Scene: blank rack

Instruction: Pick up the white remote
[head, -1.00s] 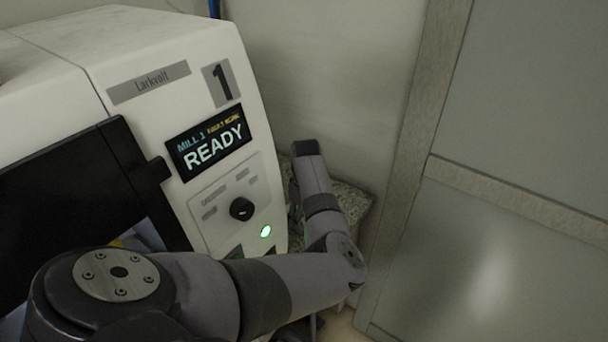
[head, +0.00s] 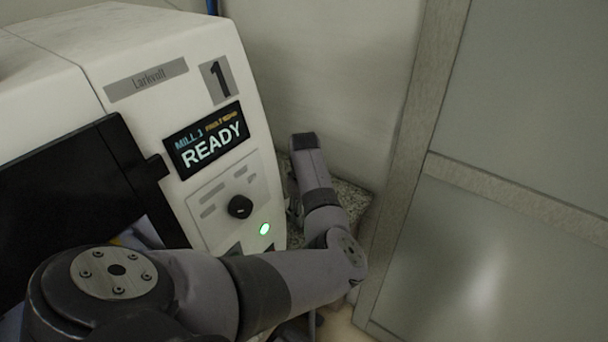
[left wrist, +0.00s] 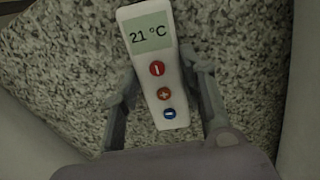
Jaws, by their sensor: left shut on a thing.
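The white remote (left wrist: 155,75) shows in the left wrist view, with a "21 °C" screen, two red buttons and a blue one. My left gripper (left wrist: 164,84) has one finger on each side of it and is shut on it, over a speckled grey surface (left wrist: 65,70). I cannot tell whether the remote rests on that surface or is just above it. In the head view my left arm reaches into the corner beside the machine; the fingers and the remote are hidden there. My right gripper is not in view.
A white machine (head: 150,45) marked "1", with a READY screen (head: 206,140) and a lit green button (head: 264,229), stands left of the arm. A speckled ledge (head: 352,198) fills the corner behind it. A grey framed panel (head: 510,120) stands at right, leaving little room.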

